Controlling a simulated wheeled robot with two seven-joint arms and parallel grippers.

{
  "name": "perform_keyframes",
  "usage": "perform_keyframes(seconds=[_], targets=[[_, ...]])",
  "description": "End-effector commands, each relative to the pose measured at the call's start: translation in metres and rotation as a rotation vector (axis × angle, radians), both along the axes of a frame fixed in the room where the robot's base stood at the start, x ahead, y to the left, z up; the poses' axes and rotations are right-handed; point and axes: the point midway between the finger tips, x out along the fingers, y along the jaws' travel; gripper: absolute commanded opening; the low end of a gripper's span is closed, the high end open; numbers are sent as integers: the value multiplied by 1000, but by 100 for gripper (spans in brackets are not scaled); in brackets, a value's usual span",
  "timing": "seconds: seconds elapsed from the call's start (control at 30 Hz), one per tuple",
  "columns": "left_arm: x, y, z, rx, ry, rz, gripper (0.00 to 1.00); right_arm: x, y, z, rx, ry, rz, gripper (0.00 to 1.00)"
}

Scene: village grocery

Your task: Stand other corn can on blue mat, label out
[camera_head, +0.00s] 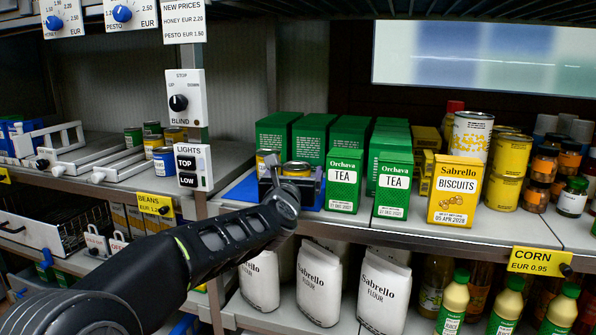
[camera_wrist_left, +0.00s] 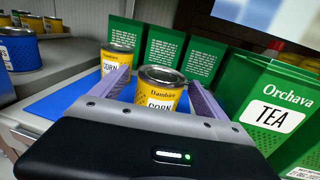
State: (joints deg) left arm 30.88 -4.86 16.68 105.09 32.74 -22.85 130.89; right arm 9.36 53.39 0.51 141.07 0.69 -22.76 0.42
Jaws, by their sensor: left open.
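Two yellow corn cans stand upright on the blue mat (camera_head: 240,189), which also shows in the left wrist view (camera_wrist_left: 66,103). The nearer corn can (camera_wrist_left: 160,88) has its CORN label facing the wrist camera; in the head view only its top (camera_head: 296,166) shows above my gripper. The other corn can (camera_wrist_left: 117,58) stands behind it to the left, its label partly covered by a finger; it also shows in the head view (camera_head: 265,163). My left gripper (camera_head: 291,176) is open, with one finger on each side of the nearer can. Contact cannot be told. My right gripper is out of view.
Green tea boxes (camera_head: 343,180) stand close to the right of the mat, with more green boxes (camera_head: 275,135) behind. A biscuits box (camera_head: 455,191) is further right. A switch post (camera_head: 193,165) rises to the left. Flour bags (camera_head: 319,284) stand below.

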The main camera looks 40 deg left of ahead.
Motion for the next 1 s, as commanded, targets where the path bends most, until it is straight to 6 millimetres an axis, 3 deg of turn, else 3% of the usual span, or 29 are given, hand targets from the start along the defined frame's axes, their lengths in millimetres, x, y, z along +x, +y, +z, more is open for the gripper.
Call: perform_keyframes(seconds=[0.1,0.3,1.0], targets=[[-19,-11,2,1,-4,-1,85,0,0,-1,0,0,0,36],[-36,-20,1,-1,-3,-1,85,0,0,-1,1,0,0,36],[-37,-20,1,-1,-2,0,85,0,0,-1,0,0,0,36]])
